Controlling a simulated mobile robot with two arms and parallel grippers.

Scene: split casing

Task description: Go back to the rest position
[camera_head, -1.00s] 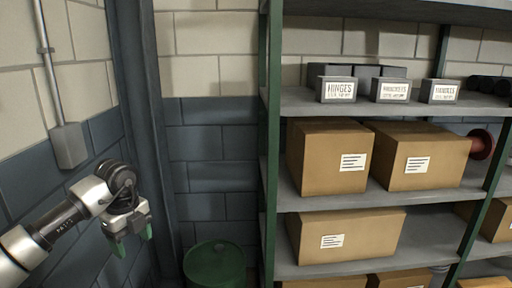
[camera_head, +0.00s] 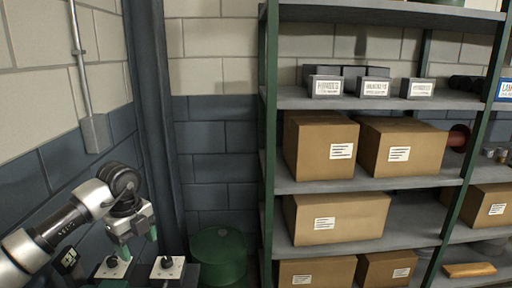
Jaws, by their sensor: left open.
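My left gripper (camera_head: 137,246) hangs at the lower left, at the end of my grey and black left arm. It is open with green fingertips pointing down, and nothing shows between them. Below and beside it, at the bottom edge, are two pale plates with black knobs, one on the left (camera_head: 113,267) and one on the right (camera_head: 167,268). The gripper appears above them; I cannot tell the exact gap. My right gripper is not in view.
A green drum (camera_head: 219,256) stands by the wall. A green-framed shelf rack (camera_head: 268,150) holds cardboard boxes (camera_head: 320,147) and small grey labelled bins (camera_head: 325,86). A dark pillar (camera_head: 158,130) and a conduit box (camera_head: 96,133) are behind my left arm.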

